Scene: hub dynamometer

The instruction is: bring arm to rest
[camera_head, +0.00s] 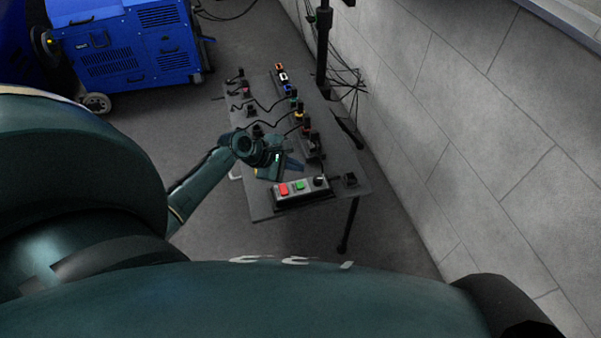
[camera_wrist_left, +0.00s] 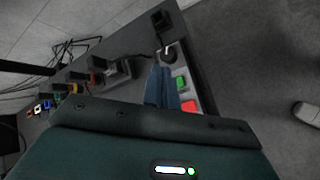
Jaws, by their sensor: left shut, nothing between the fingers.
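My left arm comes in from the left in the head view, and its gripper (camera_head: 291,166) is over the near part of the grey table (camera_head: 263,205). In the left wrist view the blue fingers (camera_wrist_left: 161,88) are together, with nothing between them. They are close to a control box (camera_head: 302,194) with a red button (camera_head: 283,189), a green button (camera_head: 299,185) and a black knob (camera_head: 320,182). The green button (camera_wrist_left: 181,82) and red button (camera_wrist_left: 189,106) show beside the fingers in the wrist view. I cannot tell whether the fingers touch the box. My right gripper is not in view.
Several connectors and cables (camera_head: 296,108) lie along the table's far part. A black post (camera_head: 323,45) stands behind it, near the grey block wall (camera_head: 480,110). A blue wheeled machine (camera_head: 135,45) stands at the back left. Open floor (camera_head: 160,125) lies between the machine and table.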

